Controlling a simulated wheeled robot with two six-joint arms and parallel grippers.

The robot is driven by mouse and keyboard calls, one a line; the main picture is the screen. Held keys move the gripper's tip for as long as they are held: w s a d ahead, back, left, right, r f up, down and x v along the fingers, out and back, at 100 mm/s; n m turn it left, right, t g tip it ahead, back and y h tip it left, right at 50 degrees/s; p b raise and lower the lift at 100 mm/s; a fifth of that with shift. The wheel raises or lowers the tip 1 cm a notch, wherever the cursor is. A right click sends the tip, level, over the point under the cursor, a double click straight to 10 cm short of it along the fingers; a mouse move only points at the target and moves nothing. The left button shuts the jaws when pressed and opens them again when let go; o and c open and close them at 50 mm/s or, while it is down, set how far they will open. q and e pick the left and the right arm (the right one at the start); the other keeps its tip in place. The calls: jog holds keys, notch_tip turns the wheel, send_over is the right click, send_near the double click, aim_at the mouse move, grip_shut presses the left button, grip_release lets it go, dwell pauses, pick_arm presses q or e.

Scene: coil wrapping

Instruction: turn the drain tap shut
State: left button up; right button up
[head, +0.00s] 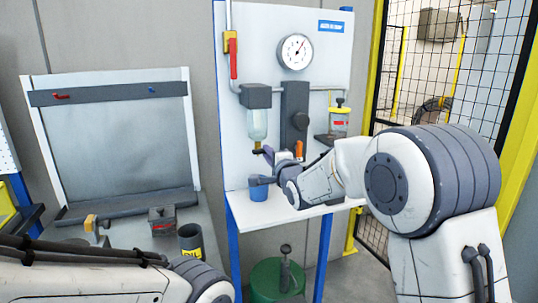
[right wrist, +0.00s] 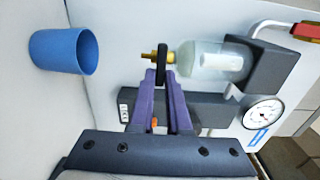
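The drain tap hangs under the clear filter bowl (head: 257,124) on the upright panel. In the right wrist view the tap is a brass fitting (right wrist: 172,57) with a black lever (right wrist: 162,58) crosswise to the bowl's axis. My right gripper (right wrist: 161,74) has its purple fingertips on both sides of the lever, with no clear gap. In the head view the right gripper (head: 263,154) is just below the bowl and partly hides the tap. My left gripper is out of view; only its arm shows at the lower left.
A blue cup (head: 259,190) stands on the white shelf (head: 290,210) below the tap; it also shows in the right wrist view (right wrist: 64,51). A pressure gauge (head: 295,52), a red-handled valve (head: 233,58) and a yellow-topped jar (head: 339,121) are on the panel.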

jog(key=o, duration=0.4)
jog(key=b+v, duration=0.2)
jog(key=v, duration=0.8)
jog(key=shift+s+d, duration=0.15)
jog(key=shift+s, duration=0.05)
